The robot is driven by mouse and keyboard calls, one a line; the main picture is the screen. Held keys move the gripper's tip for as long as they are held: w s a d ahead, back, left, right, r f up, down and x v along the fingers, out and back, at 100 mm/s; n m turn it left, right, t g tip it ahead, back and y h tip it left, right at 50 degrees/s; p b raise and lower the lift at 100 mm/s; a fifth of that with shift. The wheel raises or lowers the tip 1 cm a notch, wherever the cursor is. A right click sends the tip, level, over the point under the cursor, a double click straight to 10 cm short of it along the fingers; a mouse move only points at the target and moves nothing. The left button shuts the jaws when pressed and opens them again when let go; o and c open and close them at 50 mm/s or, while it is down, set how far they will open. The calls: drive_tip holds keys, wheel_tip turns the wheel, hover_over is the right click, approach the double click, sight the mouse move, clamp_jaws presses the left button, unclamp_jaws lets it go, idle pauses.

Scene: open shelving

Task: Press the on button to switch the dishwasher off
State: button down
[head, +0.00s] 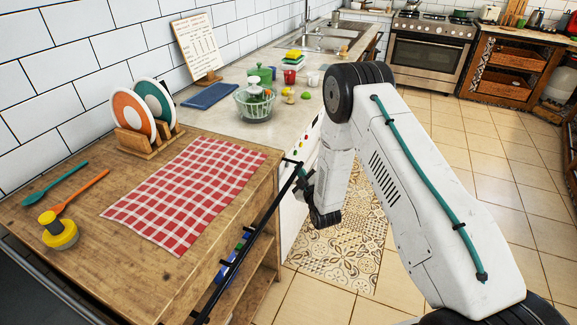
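The dishwasher (289,213) is the white-fronted unit under the grey counter, just beyond the wooden cabinet. I see its front at a steep angle. Small coloured buttons (300,152), red and green among them, show along its upper edge. I cannot tell which one is the on button. My gripper (304,184) is at the dishwasher's front, low and close to the wooden cabinet's corner. It is small and partly hidden by my wrist, so I cannot tell whether its fingers are open or whether it touches the panel.
A black rail (250,240) runs along the front of the wooden cabinet (190,275), close to my gripper. A checked cloth (190,190) and plates in a rack (150,143) are on top. A glass bowl (255,106) stands on the counter. The tiled floor (520,215) at right is clear.

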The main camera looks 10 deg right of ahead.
drive_tip(key=s+d, duration=0.2)
drive_tip(key=d, duration=0.1)
drive_tip(key=shift+s+d, duration=0.15)
drive_tip(key=shift+s, duration=0.1)
idle(0.6)
